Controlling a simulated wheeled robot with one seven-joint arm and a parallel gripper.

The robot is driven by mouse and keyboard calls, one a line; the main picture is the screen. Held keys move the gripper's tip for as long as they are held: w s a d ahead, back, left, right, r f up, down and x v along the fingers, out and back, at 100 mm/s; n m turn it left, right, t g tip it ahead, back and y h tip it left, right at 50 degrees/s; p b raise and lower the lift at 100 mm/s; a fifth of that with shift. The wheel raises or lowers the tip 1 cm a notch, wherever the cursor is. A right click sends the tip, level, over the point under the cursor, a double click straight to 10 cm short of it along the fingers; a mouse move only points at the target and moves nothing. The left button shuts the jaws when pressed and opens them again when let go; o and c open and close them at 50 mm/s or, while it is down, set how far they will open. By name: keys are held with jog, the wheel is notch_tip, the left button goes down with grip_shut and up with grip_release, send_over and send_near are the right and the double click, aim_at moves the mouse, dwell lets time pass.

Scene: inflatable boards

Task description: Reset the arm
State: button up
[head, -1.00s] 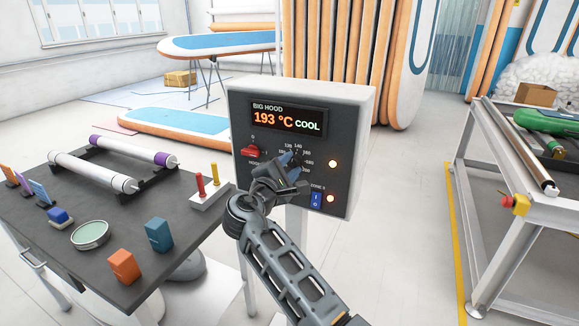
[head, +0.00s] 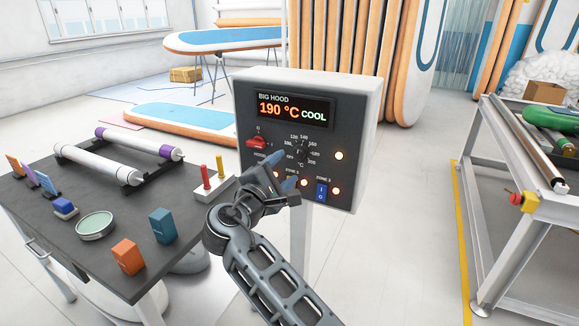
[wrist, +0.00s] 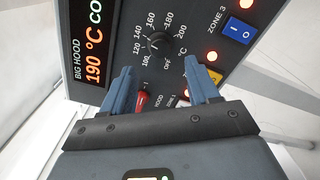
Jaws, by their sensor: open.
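My gripper (head: 283,170) is open and empty in front of the BIG HOOD control box (head: 372,110). In the wrist view its two blue fingers (wrist: 160,88) point at the panel, apart from each other. The display (head: 292,110) reads 190 °C COOL. The black temperature dial (head: 302,153) shows just beyond the fingers; in the wrist view the dial (wrist: 158,43) stands clear of them. The red hood switch (head: 257,142) is at the panel's left, and a blue zone 3 switch (head: 321,193) at its lower right. My gripper partly hides the lower panel.
A dark table (head: 70,232) at the left bears white rollers (head: 98,163), orange (head: 127,256) and blue (head: 162,226) blocks and a round dish (head: 95,226). A metal frame bench (head: 510,170) stands at the right. The floor (head: 410,230) between box and bench is clear.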

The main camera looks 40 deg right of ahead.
jog(key=shift+s+a, duration=0.2)
jog(key=shift+a, duration=0.3)
jog(key=s+a+f+t+y, duration=0.2)
jog(key=s+a+f+y, duration=0.1)
jog(key=s+f, duration=0.3)
jog(key=s+a+f+n+t+y, duration=0.1)
jog(key=s+a+f+y, duration=0.25)
jog(key=f, duration=0.35)
jog(key=s+a+f+t+y, duration=0.2)
jog(key=s+a+f+y, duration=0.1)
jog(key=s+f, duration=0.35)
jog(key=s+a+f+m+t+y, duration=0.1)
jog(key=s+a+m+y, duration=0.35)
jog(key=s, duration=0.65)
jog(key=s+a+r+m+t+y, duration=0.2)
jog(key=s+r+m, duration=0.4)
jog(key=s+r, duration=0.8)
jog(key=s+a+y, duration=0.1)
jog(key=s+a, duration=0.1)
jog(key=shift+s+r+t, duration=0.2)
jog(key=shift+s+t, duration=0.1)
jog(key=shift+t, duration=0.1)
